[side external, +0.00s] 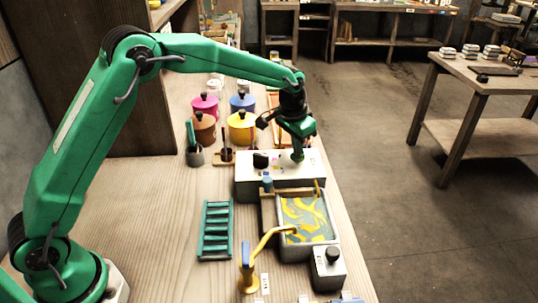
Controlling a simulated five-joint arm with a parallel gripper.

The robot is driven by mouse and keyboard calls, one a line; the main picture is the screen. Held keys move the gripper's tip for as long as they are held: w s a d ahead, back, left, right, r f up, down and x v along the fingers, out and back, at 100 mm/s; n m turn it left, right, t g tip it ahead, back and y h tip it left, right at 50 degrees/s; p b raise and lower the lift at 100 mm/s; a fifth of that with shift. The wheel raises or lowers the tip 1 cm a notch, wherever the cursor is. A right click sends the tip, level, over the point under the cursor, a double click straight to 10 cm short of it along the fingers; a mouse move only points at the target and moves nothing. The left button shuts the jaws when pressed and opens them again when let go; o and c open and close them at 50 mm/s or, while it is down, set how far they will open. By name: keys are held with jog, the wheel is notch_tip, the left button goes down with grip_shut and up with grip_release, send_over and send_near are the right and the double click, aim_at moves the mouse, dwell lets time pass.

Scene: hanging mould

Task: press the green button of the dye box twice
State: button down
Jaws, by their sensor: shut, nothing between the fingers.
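A white box (280,183) that looks like the dye box stands in the middle of the bench, with a black knob (260,160) and small coloured marks on its top. My gripper (297,157) is shut and empty and points down at the right part of the box's top. Its tips are at or just above the surface; I cannot tell whether they touch. I cannot make out the green button apart from my green fingers, which may hide it.
A tray (289,252) with yellow and blue-grey patterned liquid stands in front of the box. A yellow spout (262,244), a small box with a dark knob (328,272) and a green rack (216,231) are near. Coloured pots (242,128) stand behind. The left bench is clear.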

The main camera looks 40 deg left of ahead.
jog(key=shift+f, duration=0.3)
jog(key=shift+r, duration=0.95)
notch_tip(320, 180, up, 6)
jog(key=shift+f, duration=0.1)
dwell(0.9)
jog(key=shift+s, duration=0.1)
